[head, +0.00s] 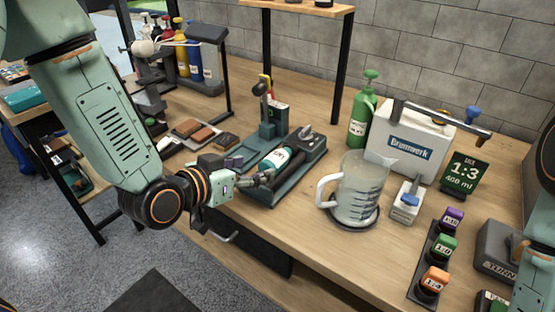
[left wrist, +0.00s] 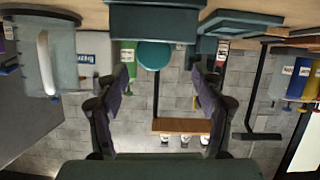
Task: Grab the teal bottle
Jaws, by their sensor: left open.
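The teal bottle (head: 275,158) with a white label lies on its side in a dark tray (head: 292,189) on the workbench. My left gripper (head: 264,178) is at the tray's near left side, close to the bottle. In the left wrist view, which looks upside down, its two fingers (left wrist: 162,68) are apart. A round teal end, seemingly the bottle's (left wrist: 153,55), shows between them. I see no finger closed on it, and contact cannot be told. My right gripper is out of view; only part of my right arm shows at the right edge.
A measuring jug (head: 360,188) stands right of the tray, with a green spray bottle (head: 360,124) and a white box (head: 405,143) behind. Brown blocks (head: 200,135) lie to the left. A black shelf post (head: 337,80) rises behind. Bare bench lies in front of the jug.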

